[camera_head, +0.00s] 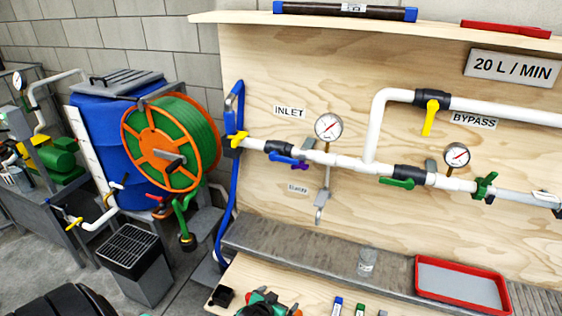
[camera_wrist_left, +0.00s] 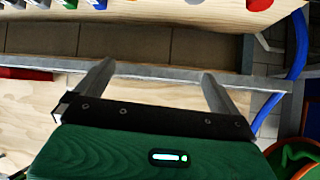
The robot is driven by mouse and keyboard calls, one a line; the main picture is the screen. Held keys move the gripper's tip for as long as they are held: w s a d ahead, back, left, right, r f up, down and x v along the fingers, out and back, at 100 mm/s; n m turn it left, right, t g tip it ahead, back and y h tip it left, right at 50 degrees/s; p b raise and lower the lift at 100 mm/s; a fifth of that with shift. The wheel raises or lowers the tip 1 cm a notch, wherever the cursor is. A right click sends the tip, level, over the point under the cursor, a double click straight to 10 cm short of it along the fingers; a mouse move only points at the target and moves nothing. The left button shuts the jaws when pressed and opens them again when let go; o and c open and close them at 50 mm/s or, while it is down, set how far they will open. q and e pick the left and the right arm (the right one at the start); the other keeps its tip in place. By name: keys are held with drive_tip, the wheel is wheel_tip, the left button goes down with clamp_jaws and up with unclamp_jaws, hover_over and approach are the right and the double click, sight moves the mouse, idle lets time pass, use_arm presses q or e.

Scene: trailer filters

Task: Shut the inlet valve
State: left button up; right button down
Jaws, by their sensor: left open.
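The inlet valve (camera_head: 278,147) has a dark body on the white pipe (camera_head: 340,160), just below and left of the INLET label (camera_head: 289,112). Its blue lever (camera_head: 286,159) lies roughly along the pipe, slanting down to the right. A small purple part sits at the lever's right end. My left gripper (camera_wrist_left: 158,69) shows in the left wrist view, with two grey fingers wide apart and nothing between them. The inlet valve is not in that view. I cannot make out either gripper clearly in the head view.
The bypass valve (camera_head: 431,102) has a yellow lever. A green-and-orange hose reel (camera_head: 172,143) stands at the left. A red tray (camera_head: 460,284) lies below.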

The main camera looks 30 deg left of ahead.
use_arm(q)
drive_tip(key=w+a+r+t+y, duration=0.1)
drive_tip(key=w+a+r, duration=0.1)
drive_tip(key=r, duration=0.6)
drive_tip(key=w+a+r+t, duration=0.1)
drive_tip(key=w+r+t, duration=0.15)
drive_tip(key=r, duration=0.65)
drive_tip(key=n+t+y+p, duration=0.2)
drive_tip(key=t, duration=0.1)
approach(284, 160)
drive_tip(key=p+x, duration=0.2)
drive_tip(key=x, duration=0.4)
drive_tip(key=shift+w+a, duration=0.2)
drive_tip(key=shift+w, duration=0.15)
drive_tip(key=shift+w+a+f+p, duration=0.15)
drive_tip(key=shift+w+p, duration=0.15)
drive_tip(key=shift+w, duration=0.35)
use_arm(e)
drive_tip(key=r, duration=0.1)
drive_tip(key=s+r, duration=0.1)
drive_tip(key=r, duration=0.1)
drive_tip(key=s+r, duration=0.1)
drive_tip(key=shift+s+d+r, duration=0.1)
drive_tip(key=shift+d+r, duration=0.1)
drive_tip(key=shift+r, duration=0.15)
drive_tip(key=shift+d, duration=0.1)
use_arm(q)
drive_tip(key=c, duration=1.3)
drive_tip(key=shift+c, duration=0.2)
